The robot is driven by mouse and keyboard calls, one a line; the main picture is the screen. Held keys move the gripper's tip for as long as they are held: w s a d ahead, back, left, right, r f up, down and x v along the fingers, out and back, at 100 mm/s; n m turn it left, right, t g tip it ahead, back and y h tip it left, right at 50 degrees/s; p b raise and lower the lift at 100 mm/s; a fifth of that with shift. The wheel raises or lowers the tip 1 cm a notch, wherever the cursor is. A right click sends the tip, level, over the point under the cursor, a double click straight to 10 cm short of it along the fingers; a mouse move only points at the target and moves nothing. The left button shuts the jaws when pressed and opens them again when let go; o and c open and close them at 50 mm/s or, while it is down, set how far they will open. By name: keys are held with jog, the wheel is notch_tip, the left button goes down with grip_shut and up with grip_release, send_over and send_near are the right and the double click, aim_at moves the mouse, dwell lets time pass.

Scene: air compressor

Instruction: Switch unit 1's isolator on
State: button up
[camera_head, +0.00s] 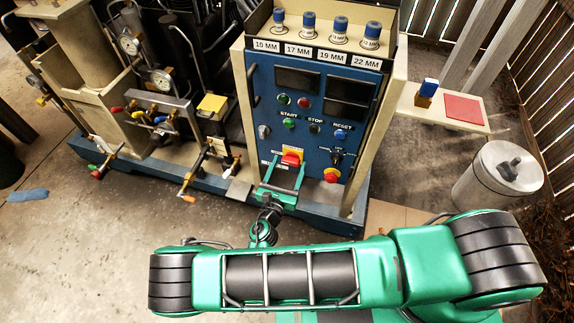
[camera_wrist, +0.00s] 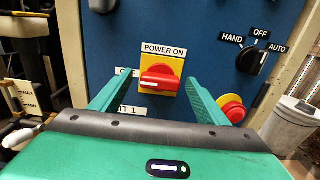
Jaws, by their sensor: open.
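The isolator is a red rotary handle (camera_wrist: 158,78) on a yellow plate (camera_wrist: 172,62) on the blue panel. Its handle lies roughly level, and a "POWER ON" label (camera_wrist: 163,50) sits above it. The isolator also shows in the head view (camera_head: 291,157). My gripper (camera_wrist: 152,85) is open, with one green finger on each side of the isolator, apart from the handle. In the head view my gripper (camera_head: 284,176) is just in front of the panel's lower part. A lower label reading "T 1" is partly hidden by my gripper, as is another label at left.
A red and yellow emergency button (camera_wrist: 232,108) sits just right of my right finger. A HAND/OFF/AUTO selector (camera_wrist: 251,62) is further right. The blue control panel (camera_head: 262,110) carries several buttons. A metal bin (camera_head: 480,185) stands at right; hoses and valves (camera_head: 160,118) are at left.

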jog(key=shift+w+d, duration=0.15)
jog(key=shift+w, duration=0.2)
jog(key=shift+c, duration=0.6)
jog(key=c, duration=0.9)
jog(key=shift+a, duration=0.2)
jog(key=shift+d, duration=0.1)
